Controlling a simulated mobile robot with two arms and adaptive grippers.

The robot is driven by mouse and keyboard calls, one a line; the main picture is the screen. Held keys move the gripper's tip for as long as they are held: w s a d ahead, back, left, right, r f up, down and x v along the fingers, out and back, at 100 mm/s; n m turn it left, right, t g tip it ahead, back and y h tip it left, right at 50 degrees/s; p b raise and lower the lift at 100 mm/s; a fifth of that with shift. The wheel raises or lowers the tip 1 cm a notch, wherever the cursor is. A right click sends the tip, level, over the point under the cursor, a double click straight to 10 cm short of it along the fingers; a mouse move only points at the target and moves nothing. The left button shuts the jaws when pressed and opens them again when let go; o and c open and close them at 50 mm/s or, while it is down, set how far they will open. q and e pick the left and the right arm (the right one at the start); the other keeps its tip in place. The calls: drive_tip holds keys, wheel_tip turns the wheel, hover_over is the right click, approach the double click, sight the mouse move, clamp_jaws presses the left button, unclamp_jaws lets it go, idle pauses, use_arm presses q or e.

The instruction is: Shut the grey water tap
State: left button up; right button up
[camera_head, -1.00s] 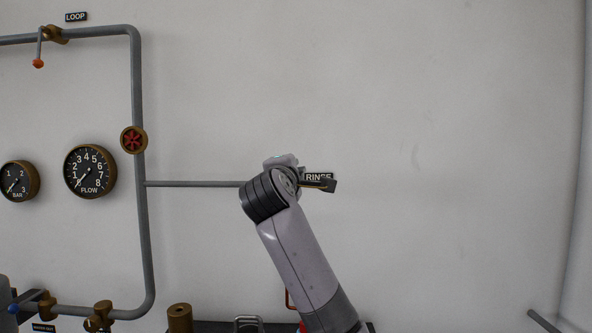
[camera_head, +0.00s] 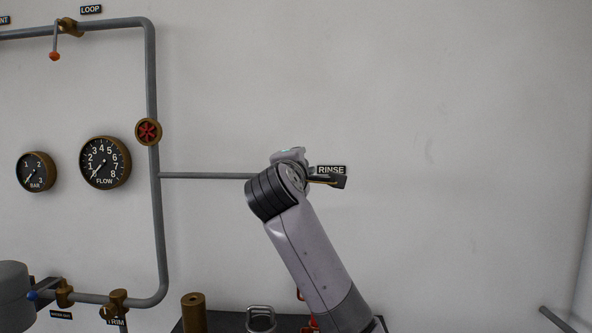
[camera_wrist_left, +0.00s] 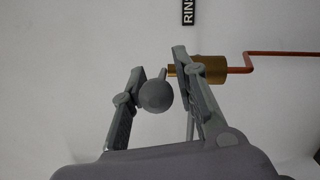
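The grey water tap shows in the left wrist view as a grey ball-ended handle (camera_wrist_left: 156,97) on a brass body (camera_wrist_left: 205,69), with a copper pipe (camera_wrist_left: 270,54) running off to the right. My left gripper (camera_wrist_left: 158,63) is open, with one finger on each side of the grey ball. I see a gap on both sides of the ball. In the head view my left gripper (camera_head: 330,180) is at the wall just below the RINSE label (camera_head: 331,170), and my wrist hides the tap. My right gripper is in neither view.
A grey pipe (camera_head: 205,175) runs along the wall to my wrist. To the left are a red handwheel (camera_head: 148,132), a FLOW gauge (camera_head: 105,162), a BAR gauge (camera_head: 36,171) and an orange-tipped lever (camera_head: 55,56). A brass cylinder (camera_head: 194,313) stands below. The wall right of my arm is clear.

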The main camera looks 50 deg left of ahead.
use_arm(q)
drive_tip(key=v, duration=0.9)
drive_tip(key=shift+s+d, duration=0.25)
drive_tip(key=shift+d, duration=0.1)
drive_tip(key=shift+f, duration=0.15)
